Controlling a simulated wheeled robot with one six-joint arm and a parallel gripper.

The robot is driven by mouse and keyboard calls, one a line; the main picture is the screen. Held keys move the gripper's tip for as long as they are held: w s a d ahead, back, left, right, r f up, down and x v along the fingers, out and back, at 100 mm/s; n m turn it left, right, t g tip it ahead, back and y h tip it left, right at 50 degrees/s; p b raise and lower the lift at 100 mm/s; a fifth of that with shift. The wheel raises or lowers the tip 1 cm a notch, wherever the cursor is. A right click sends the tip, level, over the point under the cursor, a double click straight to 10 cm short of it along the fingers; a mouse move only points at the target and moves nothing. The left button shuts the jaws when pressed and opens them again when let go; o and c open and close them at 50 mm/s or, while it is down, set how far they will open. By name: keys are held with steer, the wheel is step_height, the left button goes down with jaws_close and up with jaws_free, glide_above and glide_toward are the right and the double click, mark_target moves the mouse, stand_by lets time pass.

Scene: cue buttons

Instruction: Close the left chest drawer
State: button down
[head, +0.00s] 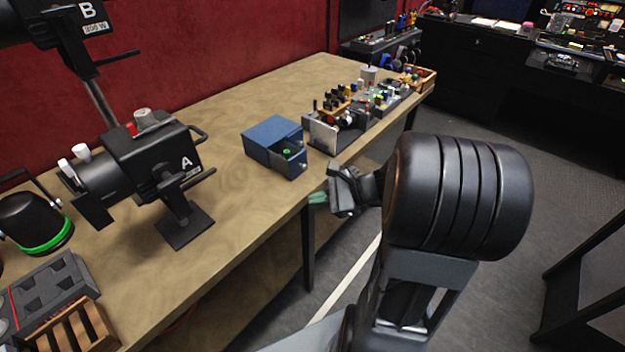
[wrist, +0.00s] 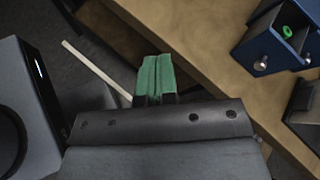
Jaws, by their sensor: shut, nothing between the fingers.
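A small blue chest (head: 268,132) stands near the table's front edge in the head view. One drawer (head: 290,168) is pulled out of its front, with a green ring (head: 287,152) inside. In the wrist view this drawer (wrist: 258,48) is at the upper right and is the left one there, with a round knob (wrist: 260,66) and the green ring (wrist: 287,32) showing. My gripper (head: 318,198) has green fingertips and is off the table edge, to the lower right of the drawer and apart from it. In the wrist view its fingers (wrist: 155,80) are together and empty.
The table (head: 235,215) has free room left of the chest. A black lamp marked A (head: 150,165) stands farther left. A grey holder (head: 325,135) and several small parts are right of the chest, close by. A dark table leg (head: 308,250) is below the edge.

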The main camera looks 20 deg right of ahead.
steer(key=w+d+f+m+t+h+b, duration=0.2)
steer(key=w+d+f+m+t, duration=0.1)
steer(key=d+m+t, duration=0.65)
steer(key=shift+m+g, duration=0.35)
steer(key=shift+g, duration=0.2)
steer(key=x, duration=0.4)
steer(key=d+x, duration=0.1)
steer(key=x, duration=0.3)
steer(key=w+d+p+x, duration=0.1)
steer(key=x, duration=0.3)
steer(key=shift+w+f, duration=0.2)
steer(key=shift+f, duration=0.15)
steer(key=shift+w+a, duration=0.1)
steer(key=x, duration=0.3)
steer(key=b+x, duration=0.1)
steer(key=x, duration=0.2)
steer(key=b+x, duration=0.1)
steer(key=x, duration=0.2)
steer(key=shift+w+d+r, duration=0.15)
steer(key=shift+d+r, duration=0.15)
steer(key=shift+d, duration=0.05)
steer(key=shift+r, duration=0.25)
